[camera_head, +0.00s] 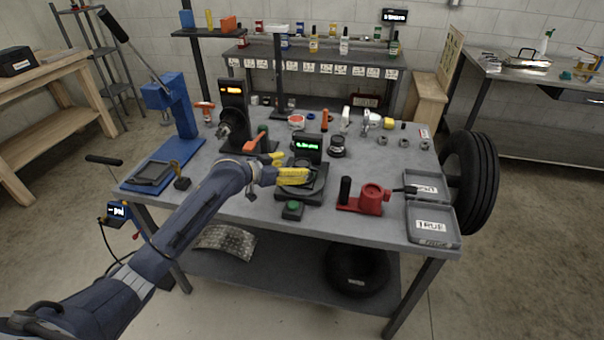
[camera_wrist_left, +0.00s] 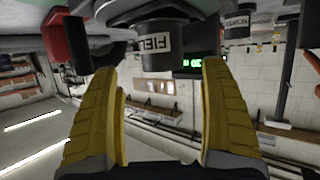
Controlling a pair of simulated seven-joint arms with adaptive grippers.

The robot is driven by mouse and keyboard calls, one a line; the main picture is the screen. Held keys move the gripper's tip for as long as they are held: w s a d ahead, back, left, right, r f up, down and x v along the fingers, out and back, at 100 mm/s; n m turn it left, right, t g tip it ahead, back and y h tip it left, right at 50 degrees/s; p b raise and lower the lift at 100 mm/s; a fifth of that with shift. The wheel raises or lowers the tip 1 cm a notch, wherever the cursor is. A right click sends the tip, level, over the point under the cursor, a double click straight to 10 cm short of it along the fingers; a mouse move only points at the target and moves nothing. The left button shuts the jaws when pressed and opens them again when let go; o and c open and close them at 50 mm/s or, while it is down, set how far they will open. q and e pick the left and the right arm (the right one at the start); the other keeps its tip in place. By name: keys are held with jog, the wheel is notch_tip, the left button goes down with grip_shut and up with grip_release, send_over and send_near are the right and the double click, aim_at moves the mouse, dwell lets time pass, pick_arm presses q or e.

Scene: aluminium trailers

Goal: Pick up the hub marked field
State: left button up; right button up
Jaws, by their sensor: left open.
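The hub marked FIELD (camera_wrist_left: 155,45) is a dark cylinder with a white label in the left wrist view. It shows beyond and between the tips of my left gripper (camera_wrist_left: 164,68). In the head view my left gripper (camera_head: 292,167), with yellow fingers, is open over the black scale (camera_head: 315,185) at the table's middle. The hub there is mostly hidden by the fingers, and I cannot tell whether they touch it. Another dark hub (camera_head: 337,147) stands behind and right of the scale; a labelled hub (camera_wrist_left: 237,24) also shows in the left wrist view. My right gripper is not in view.
A green-lit display (camera_head: 307,143) stands close behind the fingers. A red fixture (camera_head: 371,198) and two grey trays (camera_head: 433,224) are to the right. A blue press (camera_head: 172,108) and a black machine with an orange display (camera_head: 232,105) are to the left.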

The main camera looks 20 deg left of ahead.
aim_at(302, 163)
pick_arm(q)
jog(key=shift+x, duration=2.75)
jog(key=shift+w+a+r, duration=0.1)
jog(key=shift+a, duration=0.05)
jog(key=shift+c, duration=0.5)
jog(key=c, duration=1.5)
jog(key=shift+r, duration=0.1)
jog(key=shift+c, duration=0.4)
jog(key=shift+r, duration=0.1)
